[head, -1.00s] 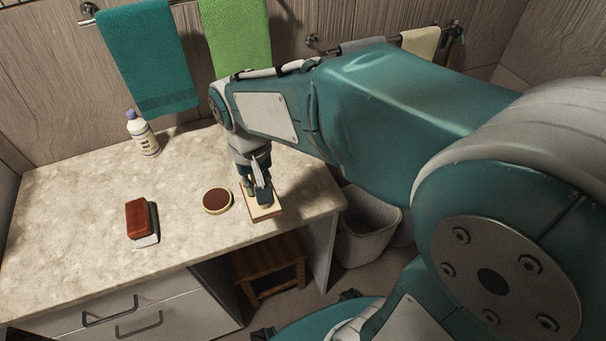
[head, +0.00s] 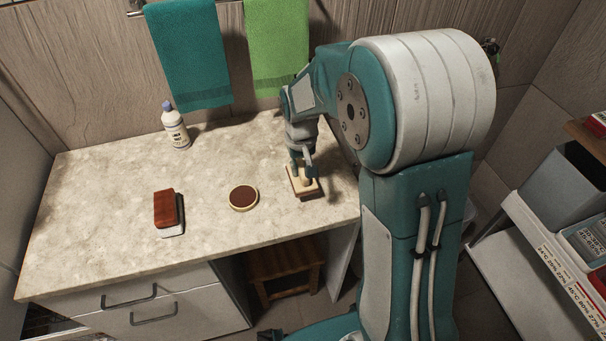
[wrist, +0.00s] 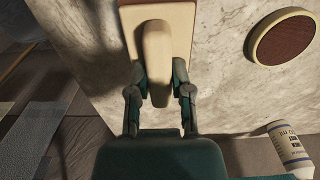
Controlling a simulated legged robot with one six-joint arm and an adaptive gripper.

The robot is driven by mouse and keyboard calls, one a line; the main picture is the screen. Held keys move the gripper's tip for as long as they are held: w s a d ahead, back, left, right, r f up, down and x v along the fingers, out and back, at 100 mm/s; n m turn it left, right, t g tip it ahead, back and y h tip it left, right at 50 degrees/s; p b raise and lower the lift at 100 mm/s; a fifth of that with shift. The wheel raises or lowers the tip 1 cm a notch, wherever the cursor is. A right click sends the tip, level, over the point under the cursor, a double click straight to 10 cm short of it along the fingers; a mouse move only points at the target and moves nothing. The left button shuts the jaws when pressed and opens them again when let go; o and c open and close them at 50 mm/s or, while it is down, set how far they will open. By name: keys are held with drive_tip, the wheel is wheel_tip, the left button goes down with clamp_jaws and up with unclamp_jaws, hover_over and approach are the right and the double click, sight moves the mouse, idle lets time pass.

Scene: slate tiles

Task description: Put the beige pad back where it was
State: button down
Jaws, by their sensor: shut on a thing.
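The beige pad (head: 296,184) is a flat rectangular block with a raised beige handle and a darker brown layer beneath. It is at the right part of the counter, under my gripper (head: 303,165). In the wrist view the beige pad (wrist: 183,18) is at the top, and my gripper (wrist: 160,75) has one finger on each side of its handle, shut on it. I cannot tell whether the pad's underside touches the counter. The fingers partly hide the pad in the head view.
On the speckled counter (head: 110,205) are a round brown-topped disc (head: 243,198) left of the pad, a red-brown block on a pale base (head: 166,210), and a white bottle (head: 176,128) at the back. Bare counter lies between them. A wooden stool (head: 285,270) stands below.

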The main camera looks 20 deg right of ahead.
sight(303, 176)
wheel_tip(303, 176, down, 3)
drive_tip(key=shift+w+d+f, duration=0.1)
drive_tip(key=shift+f, duration=0.1)
drive_tip(key=shift+d, duration=0.5)
drive_tip(key=c, duration=0.5)
unclamp_jaws()
drive_tip(key=shift+a, duration=0.25)
drive_tip(key=shift+c, duration=0.2)
drive_tip(key=shift+a, duration=0.25)
drive_tip(key=shift+d, duration=0.1)
